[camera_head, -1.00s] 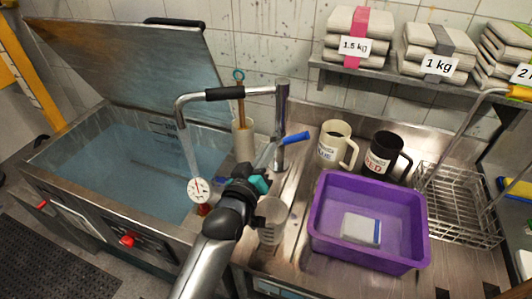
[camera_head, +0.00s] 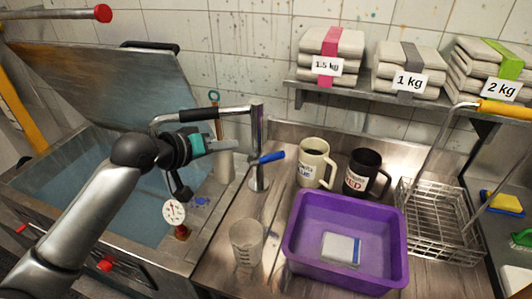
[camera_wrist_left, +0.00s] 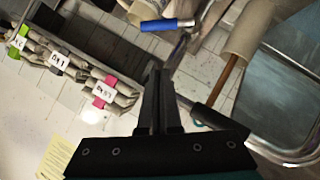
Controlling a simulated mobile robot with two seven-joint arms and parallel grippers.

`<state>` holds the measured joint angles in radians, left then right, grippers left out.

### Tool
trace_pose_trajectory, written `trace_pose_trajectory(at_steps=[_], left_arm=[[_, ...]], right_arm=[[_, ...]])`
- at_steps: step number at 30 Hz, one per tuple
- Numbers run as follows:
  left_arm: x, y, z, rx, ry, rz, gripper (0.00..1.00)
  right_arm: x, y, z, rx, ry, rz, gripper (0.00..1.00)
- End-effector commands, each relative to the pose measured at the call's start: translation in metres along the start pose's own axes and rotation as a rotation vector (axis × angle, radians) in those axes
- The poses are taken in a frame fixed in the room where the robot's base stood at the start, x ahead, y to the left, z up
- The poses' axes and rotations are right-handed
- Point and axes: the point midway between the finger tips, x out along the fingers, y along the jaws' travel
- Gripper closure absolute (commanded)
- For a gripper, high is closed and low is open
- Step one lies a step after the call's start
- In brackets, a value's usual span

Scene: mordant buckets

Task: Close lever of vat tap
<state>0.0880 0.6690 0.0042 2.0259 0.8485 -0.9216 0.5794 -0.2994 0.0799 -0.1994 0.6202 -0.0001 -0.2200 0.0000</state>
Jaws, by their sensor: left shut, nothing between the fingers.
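The vat tap (camera_head: 257,130) is a steel post with a spout reaching left over the vat and a black sleeve on it. Its blue lever (camera_head: 270,157) sticks out to the right from the post. The lever also shows in the wrist view (camera_wrist_left: 167,25), ahead of the fingertips. My left gripper (camera_head: 234,144) is shut and empty, left of the post and below the spout. In the wrist view the two fingers (camera_wrist_left: 158,75) are together, apart from the lever. The spout outlet is partly hidden by my arm; I cannot tell whether water runs.
The vat (camera_head: 130,245) with raised lid stands at left, with a dial thermometer (camera_head: 174,212). A beaker (camera_head: 246,243), purple tub (camera_head: 300,262), cream mug (camera_head: 312,165), black mug (camera_head: 362,175) and wire rack (camera_head: 440,250) crowd the counter. Bags (camera_head: 330,45) lie on the shelf.

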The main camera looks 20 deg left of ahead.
Motion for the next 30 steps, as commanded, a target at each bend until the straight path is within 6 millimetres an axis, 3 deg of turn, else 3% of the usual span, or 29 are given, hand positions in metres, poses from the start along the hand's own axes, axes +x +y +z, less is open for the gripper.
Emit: trace_pose_trajectory(at_steps=[5, 22, 30], left_arm=[[0.016, 0.0, 0.0, -0.004, -0.002, 0.002, 1.0], [0.102, 0.001, 0.0, -0.001, -0.001, 0.001, 1.0], [0.124, 0.0, 0.026, 0.0, 0.0, -0.001, 1.0]], right_arm=[[0.0, 0.0, 0.0, 0.0, 0.0, 0.0, 0.43], [0.002, 0.0, 0.001, -0.001, -0.001, 0.0, 0.43], [0.0, 0.0, 0.001, -0.001, -0.001, 0.0, 0.43]])
